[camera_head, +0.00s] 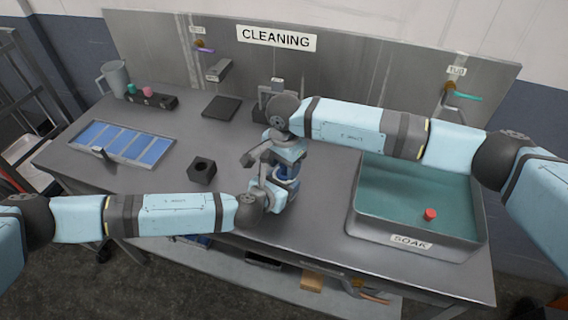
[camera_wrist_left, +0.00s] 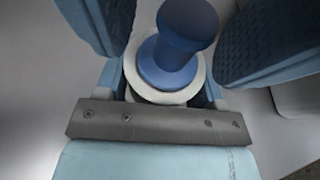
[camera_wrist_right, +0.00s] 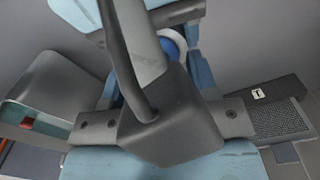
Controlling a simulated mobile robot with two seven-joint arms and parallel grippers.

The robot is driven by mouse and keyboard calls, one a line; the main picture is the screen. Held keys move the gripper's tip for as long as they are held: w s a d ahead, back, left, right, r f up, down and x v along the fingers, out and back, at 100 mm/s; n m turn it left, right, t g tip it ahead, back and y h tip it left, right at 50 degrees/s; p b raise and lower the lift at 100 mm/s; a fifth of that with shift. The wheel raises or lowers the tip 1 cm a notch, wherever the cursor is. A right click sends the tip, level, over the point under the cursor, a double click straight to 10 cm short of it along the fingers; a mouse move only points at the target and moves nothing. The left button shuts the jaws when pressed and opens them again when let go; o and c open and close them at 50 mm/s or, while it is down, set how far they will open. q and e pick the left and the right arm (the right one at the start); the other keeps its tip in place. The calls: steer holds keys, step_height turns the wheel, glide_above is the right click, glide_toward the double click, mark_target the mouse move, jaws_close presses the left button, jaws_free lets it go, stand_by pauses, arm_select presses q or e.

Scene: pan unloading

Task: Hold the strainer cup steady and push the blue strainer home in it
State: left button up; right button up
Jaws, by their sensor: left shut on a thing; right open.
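The blue strainer (camera_wrist_left: 172,60) stands upright in the pale strainer cup (camera_wrist_left: 136,88), with its round knob up and its flange inside the cup's rim. I cannot tell how deep it sits. My left gripper (camera_head: 281,187) is shut on the cup, a finger on each side in the left wrist view. My right gripper (camera_head: 290,152) is open just above the left one and the cup. In the right wrist view a grey block covers much of the middle, and only a bit of the strainer (camera_wrist_right: 168,47) shows. The grippers mostly hide the cup in the head view.
The SOAK basin (camera_head: 411,241) at the right holds water and a red piece (camera_head: 430,215). A black block with a hole (camera_head: 202,171) stands left of my grippers. A tray of blue panels (camera_head: 120,161), a jug (camera_head: 115,78) and a dark pad (camera_head: 222,107) lie farther left and back.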

step_height(320, 180, up, 12)
stand_by(0.5)
arm_select(q)
steer(key=o, duration=1.1)
steer(key=shift+c, duration=0.2)
